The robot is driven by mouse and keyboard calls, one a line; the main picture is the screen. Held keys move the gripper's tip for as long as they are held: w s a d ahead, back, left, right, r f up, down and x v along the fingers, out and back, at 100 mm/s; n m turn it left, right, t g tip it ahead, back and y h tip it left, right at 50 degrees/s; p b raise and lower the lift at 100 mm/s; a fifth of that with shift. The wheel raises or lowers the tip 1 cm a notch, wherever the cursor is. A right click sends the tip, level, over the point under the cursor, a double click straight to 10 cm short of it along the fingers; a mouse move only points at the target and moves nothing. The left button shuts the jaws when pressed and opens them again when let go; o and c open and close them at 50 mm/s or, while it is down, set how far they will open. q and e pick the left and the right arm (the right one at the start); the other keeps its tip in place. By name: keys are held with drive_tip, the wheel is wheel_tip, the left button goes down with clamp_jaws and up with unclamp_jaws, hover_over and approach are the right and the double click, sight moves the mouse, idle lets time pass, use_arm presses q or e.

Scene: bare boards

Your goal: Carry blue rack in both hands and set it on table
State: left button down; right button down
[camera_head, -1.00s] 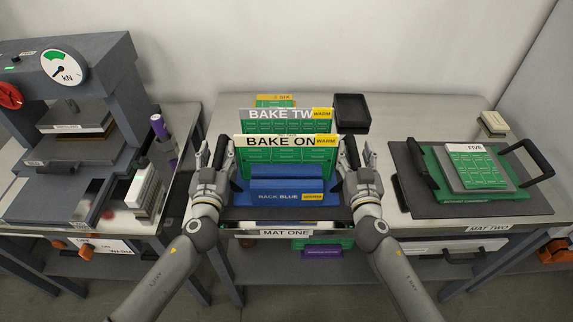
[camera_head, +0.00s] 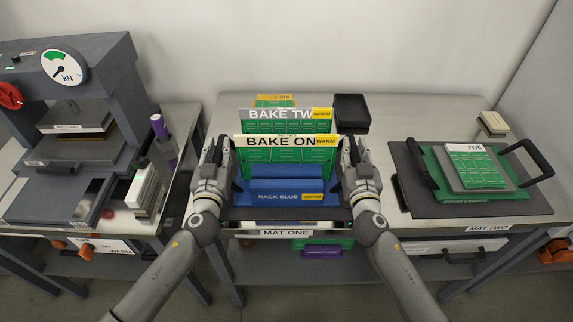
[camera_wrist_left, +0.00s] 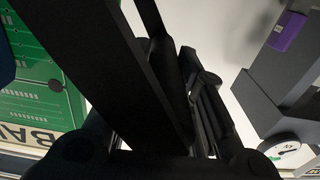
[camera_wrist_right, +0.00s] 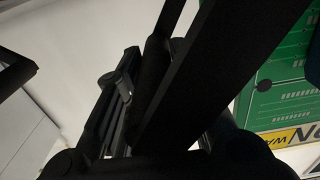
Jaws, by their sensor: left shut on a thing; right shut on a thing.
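The blue rack (camera_head: 262,197), labelled RACK BLUE, stands upright in the middle of the head view over the dark mat labelled MAT ONE. It holds green boards upright, one marked BAKE ONE (camera_head: 285,157) and one behind it marked BAKE TWO (camera_head: 275,115). My left gripper (camera_head: 216,152) is shut on the rack's left side, and my right gripper (camera_head: 349,152) is shut on its right side. Dark bars fill both wrist views and hide the exact contact. The steel table (camera_head: 400,115) extends behind and to the right.
A press (camera_head: 100,60) with a dial stands on the left bench.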

use_arm(q)
drive_tip(key=shift+a+f, duration=0.1)
drive_tip(key=shift+a, duration=0.05)
use_arm(e)
drive_tip(key=shift+d+f, duration=0.1)
